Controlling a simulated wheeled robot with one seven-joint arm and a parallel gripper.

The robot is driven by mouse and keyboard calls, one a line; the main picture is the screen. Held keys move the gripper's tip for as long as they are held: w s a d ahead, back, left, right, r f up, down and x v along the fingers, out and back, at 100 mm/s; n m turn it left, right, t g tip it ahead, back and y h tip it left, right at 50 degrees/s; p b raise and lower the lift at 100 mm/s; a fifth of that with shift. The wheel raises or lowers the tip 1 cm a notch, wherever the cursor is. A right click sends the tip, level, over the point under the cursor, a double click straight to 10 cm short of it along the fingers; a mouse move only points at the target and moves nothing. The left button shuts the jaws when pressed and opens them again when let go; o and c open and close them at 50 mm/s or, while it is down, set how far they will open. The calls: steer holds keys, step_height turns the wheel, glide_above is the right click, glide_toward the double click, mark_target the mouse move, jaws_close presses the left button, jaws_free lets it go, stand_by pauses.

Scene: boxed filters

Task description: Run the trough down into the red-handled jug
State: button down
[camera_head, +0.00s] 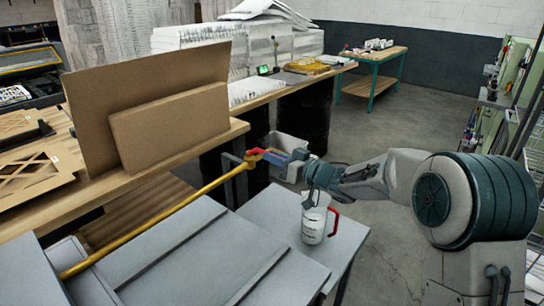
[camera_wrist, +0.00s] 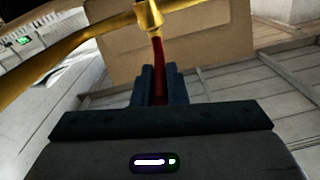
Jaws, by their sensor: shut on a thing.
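The grey trough (camera_head: 170,255) fills the lower left of the head view. A yellow pipe (camera_head: 160,222) runs along it to a yellow valve (camera_head: 250,160) with a red lever (camera_head: 257,151). My gripper (camera_head: 302,168) is shut on the red lever, which shows between the fingers (camera_wrist: 160,85) in the wrist view. The yellow valve (camera_wrist: 149,15) and pipe (camera_wrist: 70,50) show above it there. The pale jug (camera_head: 314,226) with its red handle (camera_head: 334,222) stands upright below my gripper, on a grey stand. No flow of liquid is visible; the jug's inside is unclear.
The grey stand (camera_head: 262,208) adjoins the trough. A wooden bench (camera_head: 180,163) with cardboard panels (camera_head: 150,100) is behind the pipe. Open floor lies at the back right.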

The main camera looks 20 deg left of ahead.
steer(key=shift+d, duration=0.1)
steer(key=c, duration=1.5)
jaws_free()
steer(key=shift+w+d, duration=0.1)
steer(key=shift+w, duration=0.05)
steer(key=shift+o, duration=0.2)
steer(key=b+v, duration=0.1)
steer(key=v, duration=1.2)
steer(key=shift+d, duration=0.3)
steer(key=shift+r, duration=0.1)
